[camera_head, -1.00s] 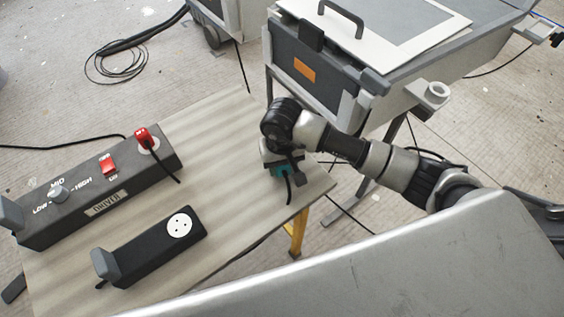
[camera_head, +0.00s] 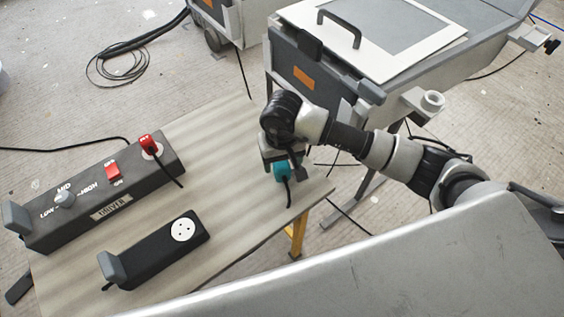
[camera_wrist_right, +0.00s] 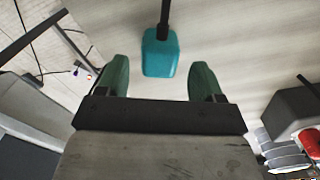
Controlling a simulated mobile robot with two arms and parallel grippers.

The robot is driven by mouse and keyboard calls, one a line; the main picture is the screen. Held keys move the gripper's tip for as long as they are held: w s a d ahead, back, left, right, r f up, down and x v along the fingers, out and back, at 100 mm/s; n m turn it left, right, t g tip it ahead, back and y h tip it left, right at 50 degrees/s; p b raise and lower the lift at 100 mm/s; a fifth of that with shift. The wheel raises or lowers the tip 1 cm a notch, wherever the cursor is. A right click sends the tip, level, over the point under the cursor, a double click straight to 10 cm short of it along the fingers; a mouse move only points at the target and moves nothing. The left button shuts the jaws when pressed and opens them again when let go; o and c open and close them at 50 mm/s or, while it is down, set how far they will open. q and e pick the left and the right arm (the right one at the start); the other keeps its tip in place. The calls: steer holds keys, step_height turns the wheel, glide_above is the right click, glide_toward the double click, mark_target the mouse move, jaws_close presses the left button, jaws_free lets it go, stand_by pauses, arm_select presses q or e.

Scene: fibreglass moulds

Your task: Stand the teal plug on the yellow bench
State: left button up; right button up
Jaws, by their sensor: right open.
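The teal plug (camera_head: 282,171) is at the right end of the bench top, with its dark cable running toward the near edge. The bench (camera_head: 225,130) has a pale striped top and a yellow leg. My right gripper (camera_head: 285,162) is open just over the plug. In the right wrist view, the plug (camera_wrist_right: 160,55) shows in the gap between the two green fingers, with clear space on both sides. Its underside is hidden, so I cannot tell whether it touches the bench. My left gripper is not in view.
A black socket block (camera_head: 155,250) lies nearer. A grey mould cart (camera_head: 330,90) stands behind my right arm. The bench middle is clear.

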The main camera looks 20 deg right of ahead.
mark_target(282, 165)
step_height(282, 165, up, 8)
steer(key=p, duration=0.2)
steer(key=shift+f+p, duration=0.15)
steer(key=shift+p, duration=0.25)
